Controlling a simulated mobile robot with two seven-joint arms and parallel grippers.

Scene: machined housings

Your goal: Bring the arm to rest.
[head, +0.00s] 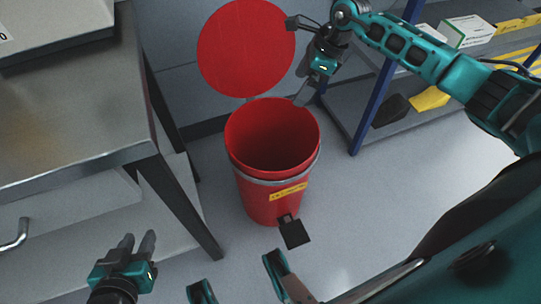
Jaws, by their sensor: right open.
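My right arm (435,60) reaches in from the upper right. Its right gripper (303,96) is open, with its fingers pointing down beside the back right rim of a red bin (270,195). I see nothing between the fingers. My left gripper (137,238) is low at the left, its two fingers pointing up the picture over the floor by the table. The fingers look close together with nothing visible in them; how far apart they are is unclear.
The bin's round red lid (246,48) stands open behind it, and a black pedal (293,232) is at its front. A metal table (75,95) stands left. A blue-framed shelf (400,110) with boxes stands right. Clear floor lies right of the bin.

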